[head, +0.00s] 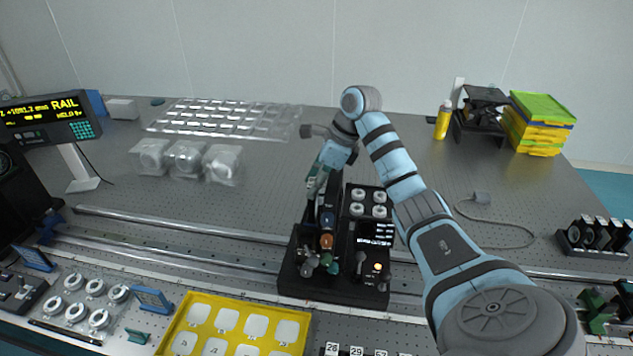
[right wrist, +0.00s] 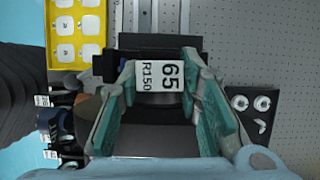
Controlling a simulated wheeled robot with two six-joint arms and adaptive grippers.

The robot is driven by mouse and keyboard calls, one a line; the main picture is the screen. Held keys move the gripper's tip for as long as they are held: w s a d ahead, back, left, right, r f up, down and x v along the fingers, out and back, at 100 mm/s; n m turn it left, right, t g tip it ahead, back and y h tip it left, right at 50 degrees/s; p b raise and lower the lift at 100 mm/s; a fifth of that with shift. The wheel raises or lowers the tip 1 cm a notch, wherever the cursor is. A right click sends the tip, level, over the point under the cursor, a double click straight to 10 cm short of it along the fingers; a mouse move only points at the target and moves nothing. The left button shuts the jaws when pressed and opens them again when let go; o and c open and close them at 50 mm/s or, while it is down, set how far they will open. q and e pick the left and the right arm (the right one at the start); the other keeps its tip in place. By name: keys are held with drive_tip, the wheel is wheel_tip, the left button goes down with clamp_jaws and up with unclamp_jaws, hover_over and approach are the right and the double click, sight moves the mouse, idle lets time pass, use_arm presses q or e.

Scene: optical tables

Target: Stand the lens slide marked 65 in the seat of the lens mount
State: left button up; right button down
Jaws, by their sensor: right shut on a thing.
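The lens slide marked 65 (right wrist: 160,76) is between the fingers of my right gripper (right wrist: 160,68) in the right wrist view; its white label also reads R150. In the head view my right gripper (head: 317,186) is shut over the left part of a black station, and the slide is hard to make out there. The station, which looks like the lens mount (head: 300,280), has coloured knobs at its front left. The seat is hidden, so I cannot tell whether the slide touches it. My left gripper is not in view.
Metal rails (head: 170,228) run across the table. A yellow tray (head: 305,318) with pale pads lies at the front. White rings (head: 96,288) sit front left, and a black rack of lenses (head: 595,236) stands at the right. A cable (head: 510,221) lies on the clear table right of my arm.

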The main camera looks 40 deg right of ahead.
drive_tip(key=shift+s+a+f, duration=0.25)
drive_tip(key=shift+s+f, duration=0.05)
drive_tip(key=shift+f, duration=0.3)
drive_tip(key=c, duration=1.4)
unclamp_jaws()
drive_tip(key=o, duration=0.3)
drive_tip(key=shift+s+a+r, duration=0.15)
drive_tip(key=shift+a, duration=0.05)
drive_tip(key=shift+o, duration=0.2)
drive_tip(key=shift+s+a+r, duration=0.1)
drive_tip(key=shift+a+r, duration=0.05)
drive_tip(key=o, duration=0.5)
drive_tip(key=shift+c, duration=0.2)
drive_tip(key=shift+w+d, duration=0.2)
